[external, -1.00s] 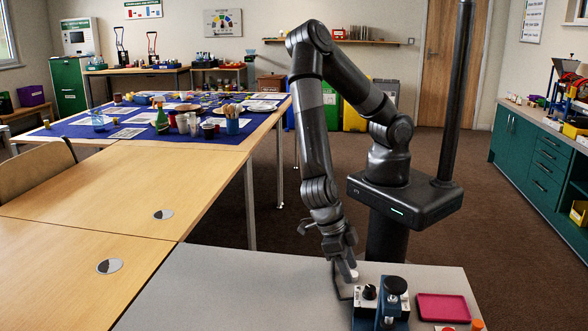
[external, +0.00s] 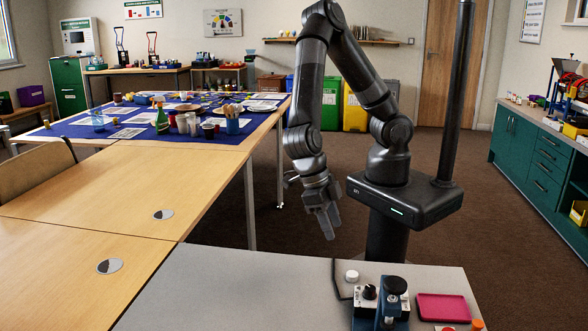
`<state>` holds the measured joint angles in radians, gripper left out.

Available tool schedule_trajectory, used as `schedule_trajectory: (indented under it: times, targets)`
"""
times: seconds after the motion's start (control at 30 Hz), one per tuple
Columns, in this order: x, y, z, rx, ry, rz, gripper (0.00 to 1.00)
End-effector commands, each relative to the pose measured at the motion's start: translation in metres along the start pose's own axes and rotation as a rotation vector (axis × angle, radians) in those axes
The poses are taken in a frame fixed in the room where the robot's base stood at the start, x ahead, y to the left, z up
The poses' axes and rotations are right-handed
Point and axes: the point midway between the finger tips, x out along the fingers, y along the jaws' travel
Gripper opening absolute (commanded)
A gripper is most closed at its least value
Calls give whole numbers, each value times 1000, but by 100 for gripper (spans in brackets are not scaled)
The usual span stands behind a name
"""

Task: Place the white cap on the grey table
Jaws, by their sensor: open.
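The white cap (external: 352,276) lies on the grey table (external: 240,290), near its far edge and just left of the dark device. It stands free with nothing touching it from above. My gripper (external: 330,222) is open and empty, with its fingers pointing down. It is up and to the left of the cap, apart from it, in front of my base.
A blue and black device with a knob (external: 386,300) stands right of the cap, its black cable curving beside it. A pink tray (external: 443,308) and an orange cap (external: 478,325) lie further right. The left part of the grey table is clear.

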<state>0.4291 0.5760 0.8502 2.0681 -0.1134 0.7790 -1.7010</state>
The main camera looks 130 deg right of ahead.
Motion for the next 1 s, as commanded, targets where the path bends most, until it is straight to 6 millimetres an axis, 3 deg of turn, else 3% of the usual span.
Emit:
schedule_trajectory:
  times: [0.27,0.57,0.77,1.0]
  targets:
    - [-51,-40,16,370,-214,44,45]
    - [-122,-93,18,843,-364,237,45]
    - [-166,-134,9,1157,-370,424,45]
    - [-209,-188,-8,1516,-256,661,45]
